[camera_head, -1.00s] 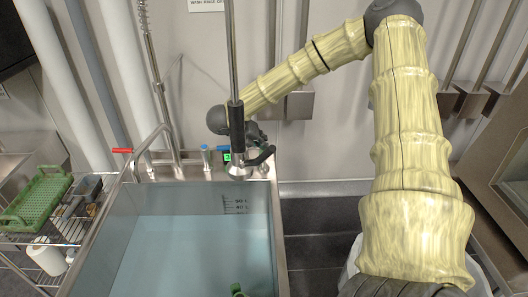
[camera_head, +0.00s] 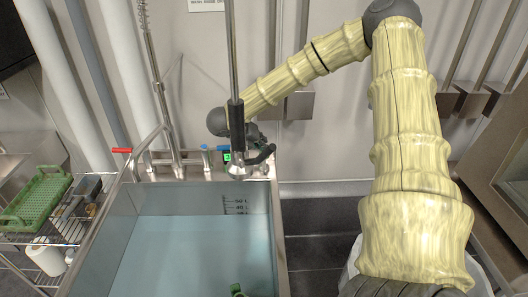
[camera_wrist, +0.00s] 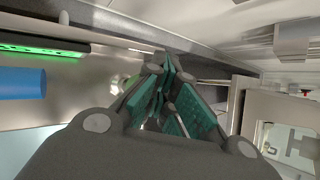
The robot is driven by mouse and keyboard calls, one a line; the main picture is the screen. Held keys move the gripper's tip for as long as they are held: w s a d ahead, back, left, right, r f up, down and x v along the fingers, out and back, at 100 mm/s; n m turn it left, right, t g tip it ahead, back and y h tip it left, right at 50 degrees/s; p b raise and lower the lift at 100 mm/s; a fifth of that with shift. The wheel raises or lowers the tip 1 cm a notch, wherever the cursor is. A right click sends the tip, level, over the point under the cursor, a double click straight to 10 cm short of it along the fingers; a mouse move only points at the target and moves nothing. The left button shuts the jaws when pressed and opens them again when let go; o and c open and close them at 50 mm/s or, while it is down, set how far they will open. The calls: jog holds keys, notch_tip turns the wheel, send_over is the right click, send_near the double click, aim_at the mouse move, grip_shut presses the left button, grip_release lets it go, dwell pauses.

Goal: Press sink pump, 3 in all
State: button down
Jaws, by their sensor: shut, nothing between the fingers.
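The steel sink (camera_head: 276,230) holds blue water, with volume marks on its back wall. A small green-lit panel (camera_head: 227,157) sits at the sink's back rim. It shows as a green-lit strip (camera_wrist: 40,50) at upper left in the wrist view. I cannot tell which part is the pump. A blue handle (camera_head: 214,148) is left of the panel; a blue cylinder (camera_wrist: 22,83) shows in the wrist view. My gripper (camera_wrist: 166,78) is shut and empty, its teal pads together, right of the strip.
A red handle (camera_head: 122,150) and steel tap (camera_head: 150,142) stand at the rim's left. A green object (camera_head: 237,290) lies in the sink. A wire rack (camera_head: 70,228) with a green basket (camera_head: 38,200) stands left. Wall brackets (camera_head: 464,100) are at right.

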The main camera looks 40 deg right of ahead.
jog(key=shift+s+f+b, duration=0.1)
jog(key=shift+f+b, duration=0.2)
jog(key=shift+f, duration=0.3)
dwell(0.7)
jog(key=shift+r, duration=0.1)
jog(key=shift+r+p, duration=0.95)
jog(key=shift+r, duration=0.4)
jog(key=shift+r+p, duration=1.6)
jog(key=shift+r, duration=0.95)
